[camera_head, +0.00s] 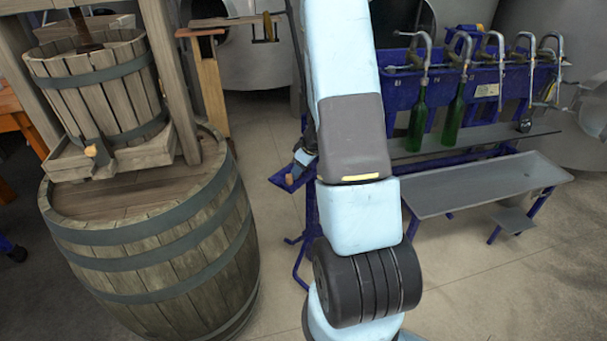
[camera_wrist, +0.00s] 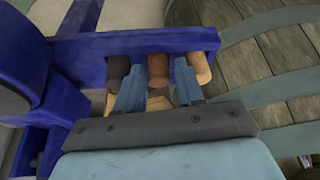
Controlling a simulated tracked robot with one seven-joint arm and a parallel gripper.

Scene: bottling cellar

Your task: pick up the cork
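In the wrist view my gripper (camera_wrist: 160,72) is open, its two blue fingers pointing toward a blue holder (camera_wrist: 80,55). A brown cork (camera_wrist: 157,66) shows between the fingertips. A dark cork (camera_wrist: 116,68) is left of the left finger, and a tan cork (camera_wrist: 201,68) is right of the right finger. Lighter tan pieces show lower down, partly hidden by the fingers. I cannot tell whether a finger touches a cork. In the head view a small cork (camera_head: 289,178) shows on the blue holder (camera_head: 281,184), left of my arm, which hides much of it.
A large barrel (camera_head: 160,245) with a slatted press (camera_head: 100,85) stands at left, close to the holder. At right are a blue filling rack (camera_head: 480,90), green bottles (camera_head: 418,125) and a grey shelf (camera_head: 490,182). Floor is free at lower right.

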